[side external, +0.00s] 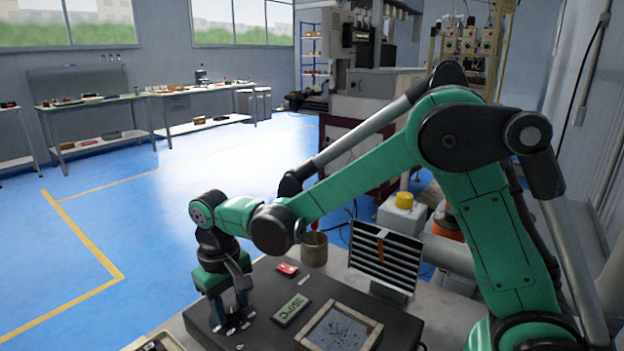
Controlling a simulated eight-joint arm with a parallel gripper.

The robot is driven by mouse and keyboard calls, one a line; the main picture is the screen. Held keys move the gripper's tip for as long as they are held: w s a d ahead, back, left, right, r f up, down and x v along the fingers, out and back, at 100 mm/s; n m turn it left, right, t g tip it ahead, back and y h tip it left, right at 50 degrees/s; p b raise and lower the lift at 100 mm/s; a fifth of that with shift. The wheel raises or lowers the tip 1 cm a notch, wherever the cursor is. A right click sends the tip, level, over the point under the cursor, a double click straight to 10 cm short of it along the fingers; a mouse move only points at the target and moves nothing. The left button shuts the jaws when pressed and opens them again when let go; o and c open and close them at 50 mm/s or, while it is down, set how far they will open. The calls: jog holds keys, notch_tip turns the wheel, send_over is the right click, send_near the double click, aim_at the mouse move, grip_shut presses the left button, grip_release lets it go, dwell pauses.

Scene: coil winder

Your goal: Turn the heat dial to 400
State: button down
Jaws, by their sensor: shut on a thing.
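My gripper (231,312) points down over the left end of a dark flat-topped unit. Its fingers are shut on what I take to be the heat dial, which they hide almost wholly. Small white marks (232,331) show on the panel around the fingertips; they are too small to read. A greenish display (291,310) lies on the same top, right of my gripper, and appears to read 350°C. I cannot tell where the dial points.
A red switch (287,269), a brown cup (314,249), a slatted rack (384,256) and a framed tray (340,330) are on or near the unit, right of my gripper. A yellow-capped thing (404,200) stands behind. Blue floor is clear to the left.

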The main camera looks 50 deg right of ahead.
aim_at(229, 308)
jog(key=shift+m, duration=0.6)
jog(key=shift+c, duration=2.1)
grip_release()
jog(key=shift+a+r, duration=0.15)
jog(key=shift+r, duration=2.65)
jog(key=s+d+r+n+t, duration=0.1)
jog(key=s+d+r+t, duration=0.1)
jog(key=s+d+t, duration=0.5)
jog(key=shift+s+d+r+n+y, duration=0.3)
jog(key=shift+s+n, duration=0.1)
jog(key=shift+s, duration=0.75)
